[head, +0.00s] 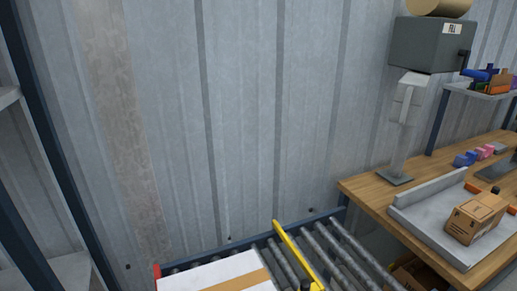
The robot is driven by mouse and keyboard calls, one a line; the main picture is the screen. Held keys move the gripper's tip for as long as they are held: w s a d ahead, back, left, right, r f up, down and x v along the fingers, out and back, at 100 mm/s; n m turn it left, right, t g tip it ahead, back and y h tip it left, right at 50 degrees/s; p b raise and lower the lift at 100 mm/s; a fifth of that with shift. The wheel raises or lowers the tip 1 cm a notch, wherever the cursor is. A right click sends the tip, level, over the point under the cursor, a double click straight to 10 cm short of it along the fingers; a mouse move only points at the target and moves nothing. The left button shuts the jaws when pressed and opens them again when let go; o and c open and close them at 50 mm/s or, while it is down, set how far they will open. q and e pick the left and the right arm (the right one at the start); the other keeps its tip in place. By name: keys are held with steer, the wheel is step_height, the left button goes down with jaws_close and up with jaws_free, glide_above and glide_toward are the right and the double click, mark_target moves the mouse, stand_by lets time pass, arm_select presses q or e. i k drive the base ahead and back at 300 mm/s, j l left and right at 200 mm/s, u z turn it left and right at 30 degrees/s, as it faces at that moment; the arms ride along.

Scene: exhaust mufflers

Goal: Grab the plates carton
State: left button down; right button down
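A white carton (226,275) with a tan tape strip lies on a roller conveyor (340,262) at the bottom middle, cut off by the lower picture edge. A small brown carton (475,218) with dark printing sits on a grey metal tray (432,220) on the wooden bench at right. I cannot read a label on either carton, so I cannot tell which one is the plates carton. Neither of my grippers is in view.
A yellow bar (296,257) crosses the rollers just right of the white carton. The wooden bench (362,190) carries a stand with a grey box (428,45) marked FILL. A blue-posted rack (42,130) stands at left. A corrugated wall closes the back.

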mark_target(470, 221)
steer(key=k+l+z, duration=0.15)
steer(key=z, duration=0.3)
steer(key=k+l+z, duration=0.25)
steer(key=z, duration=0.2)
steer(key=k+l+z, duration=0.25)
steer(key=z, duration=0.2)
steer(key=l+u, duration=0.1)
steer(key=u, duration=0.35)
steer(key=i+l+u, duration=0.65)
steer(key=l+u, duration=0.15)
steer(key=l, duration=0.2)
